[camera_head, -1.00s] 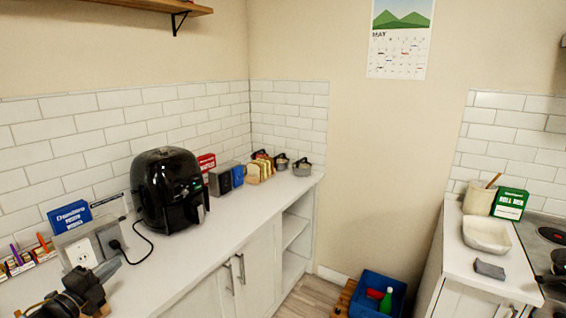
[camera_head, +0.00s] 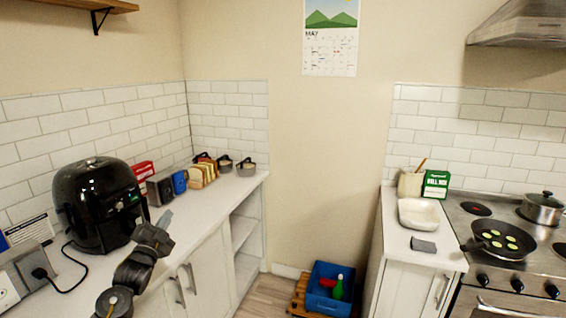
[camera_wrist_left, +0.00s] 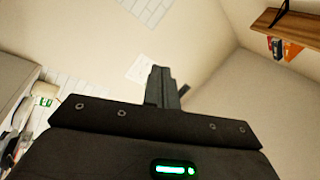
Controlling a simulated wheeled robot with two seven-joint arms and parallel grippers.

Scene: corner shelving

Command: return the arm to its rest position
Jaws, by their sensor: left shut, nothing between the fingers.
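My left arm comes in at the lower left of the head view. Its left gripper (camera_head: 165,219) is raised over the front of the left counter, in front of the black air fryer. In the left wrist view the gripper fingers (camera_wrist_left: 162,85) are together, pointing up toward the wall, with nothing between them. My right gripper does not show in either view.
The black air fryer (camera_head: 97,205) stands behind my left arm. A toaster (camera_head: 160,188) and bread slices (camera_head: 202,174) stand further along. A blue crate (camera_head: 324,292) is on the floor. The stove holds a frying pan (camera_head: 497,241). Open air lies between the counters.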

